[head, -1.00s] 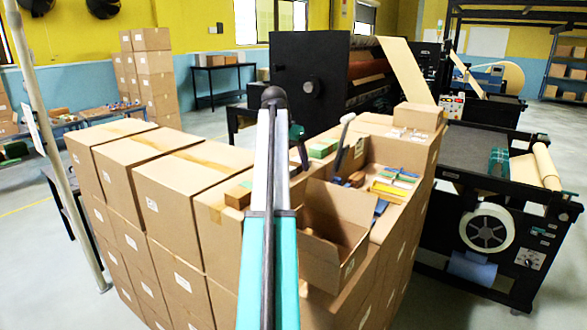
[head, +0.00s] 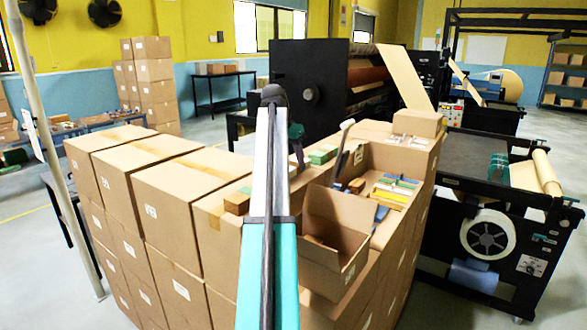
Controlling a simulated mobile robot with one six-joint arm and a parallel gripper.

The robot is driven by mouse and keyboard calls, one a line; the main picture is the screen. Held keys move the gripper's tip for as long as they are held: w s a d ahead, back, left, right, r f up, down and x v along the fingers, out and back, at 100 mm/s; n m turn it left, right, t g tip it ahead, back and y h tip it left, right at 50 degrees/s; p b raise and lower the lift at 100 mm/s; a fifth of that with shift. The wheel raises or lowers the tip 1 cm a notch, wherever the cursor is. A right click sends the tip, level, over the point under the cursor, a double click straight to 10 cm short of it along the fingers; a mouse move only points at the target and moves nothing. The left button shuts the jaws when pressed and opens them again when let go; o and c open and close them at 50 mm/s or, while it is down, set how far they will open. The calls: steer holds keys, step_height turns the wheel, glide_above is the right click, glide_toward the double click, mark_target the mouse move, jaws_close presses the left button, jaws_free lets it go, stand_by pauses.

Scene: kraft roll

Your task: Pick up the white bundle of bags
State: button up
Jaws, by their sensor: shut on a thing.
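My arm rises up the middle of the head view, and its far end bends down behind the upper link. The dark end part with my gripper (head: 299,160) shows just right of the link, above the stacked boxes. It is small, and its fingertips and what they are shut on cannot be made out. Several flat bundles in white, blue, green and yellow lie on a box top to the right. A pale one among them (head: 401,181) may be a white bundle of bags, but it is too small to be sure.
An open carton (head: 334,270) stands just right of my arm. Tall closed cartons (head: 178,212) fill the left of the stack. A smaller box (head: 417,123) sits at the back right. A black machine (head: 487,235) stands to the right. Open floor shows at the left.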

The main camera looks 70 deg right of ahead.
mark_target(292, 164)
steer(key=shift+r+b, duration=1.5)
steer(key=shift+r, duration=2.4)
